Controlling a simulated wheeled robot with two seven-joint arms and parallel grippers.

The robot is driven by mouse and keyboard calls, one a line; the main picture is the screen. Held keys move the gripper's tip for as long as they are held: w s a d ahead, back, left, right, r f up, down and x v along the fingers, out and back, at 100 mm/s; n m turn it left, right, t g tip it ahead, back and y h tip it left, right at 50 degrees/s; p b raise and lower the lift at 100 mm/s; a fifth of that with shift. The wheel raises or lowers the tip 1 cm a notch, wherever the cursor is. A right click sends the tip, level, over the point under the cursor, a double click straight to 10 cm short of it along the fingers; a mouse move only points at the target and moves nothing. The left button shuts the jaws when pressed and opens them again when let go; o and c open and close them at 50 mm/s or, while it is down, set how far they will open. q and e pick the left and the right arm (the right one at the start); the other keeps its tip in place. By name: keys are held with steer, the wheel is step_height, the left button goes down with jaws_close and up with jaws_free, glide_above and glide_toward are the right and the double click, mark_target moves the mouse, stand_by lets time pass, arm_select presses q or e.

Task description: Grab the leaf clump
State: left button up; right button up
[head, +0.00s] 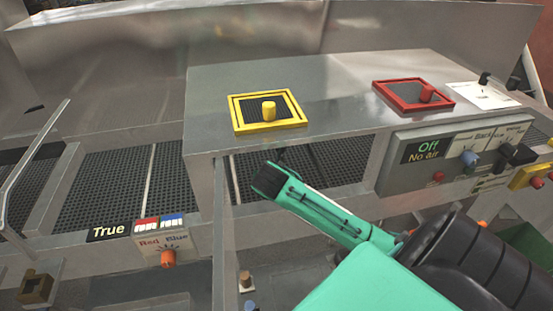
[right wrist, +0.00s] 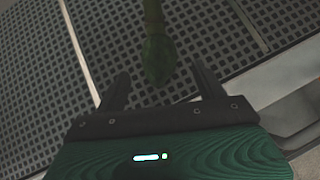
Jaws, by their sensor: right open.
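The leaf clump (right wrist: 158,55) shows in the right wrist view as a dark green, rounded shape with a narrower stalk reaching to the top edge. It lies in line with the gap between the two dark fingers of my right gripper (right wrist: 163,80). The fingers are open, with space on both sides of the clump, and I see no grip on it. In the head view my right gripper (head: 267,180) is at the end of the teal arm, below the front edge of the metal housing. The clump is hard to make out there. My left gripper is not in view.
Perforated dark grating (head: 105,185) runs under the metal housing (head: 330,85). The housing top carries a yellow-framed hatch (head: 284,106) and a red-framed hatch (head: 402,95). A control panel (head: 450,158) is at right, and a Red/Blue switch box (head: 178,241) is at lower left.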

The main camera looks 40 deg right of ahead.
steer(key=p+x, duration=0.2)
steer(key=x, duration=0.2)
steer(key=shift+w+a, duration=0.1)
steer(key=shift+w, duration=0.05)
steer(key=shift+w+d+f+p, duration=0.3)
steer(key=shift+d+f, duration=0.1)
steer(key=shift+f, duration=0.15)
steer(key=c, duration=1.1)
steer(key=shift+r, duration=0.15)
